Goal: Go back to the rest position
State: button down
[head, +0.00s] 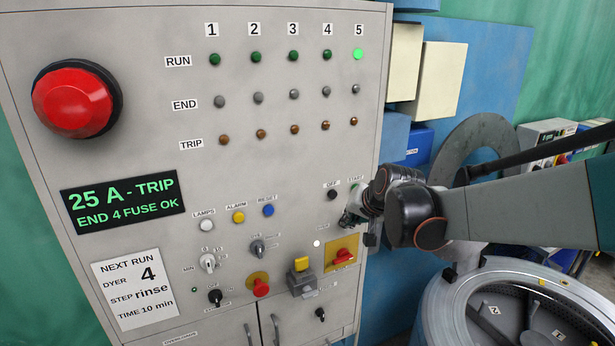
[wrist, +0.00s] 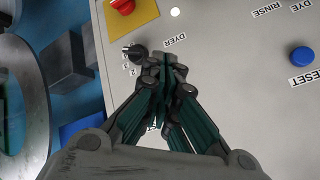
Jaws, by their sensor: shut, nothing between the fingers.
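My gripper (head: 352,217) is shut and empty in front of the right side of the grey control panel (head: 290,185), just below the START label. In the wrist view my gripper (wrist: 165,68) has its fingertips together over the panel, beside a black DYER selector knob (wrist: 135,52). I cannot tell whether they touch the panel. In the head view the gripper seems to cover this knob. My arm reaches in from the right, bent at the wrist.
A red switch on a yellow plate (head: 343,257) is just below the gripper. A blue RESET button (head: 268,211) and a large red button (head: 75,99) are further left. A round drum machine (head: 520,305) stands below my arm. RUN lamp 5 (head: 358,54) glows green.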

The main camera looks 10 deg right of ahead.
jog(key=s+f+n+g+h+b, duration=0.1)
jog(key=s+f+n+b, duration=0.3)
jog(key=s+f+b, duration=2.6)
jog(key=shift+s+f+n+g+h, duration=0.3)
jog(key=shift+s+f+n+h, duration=0.1)
jog(key=shift+f, duration=0.3)
jog(key=shift+d, duration=0.1)
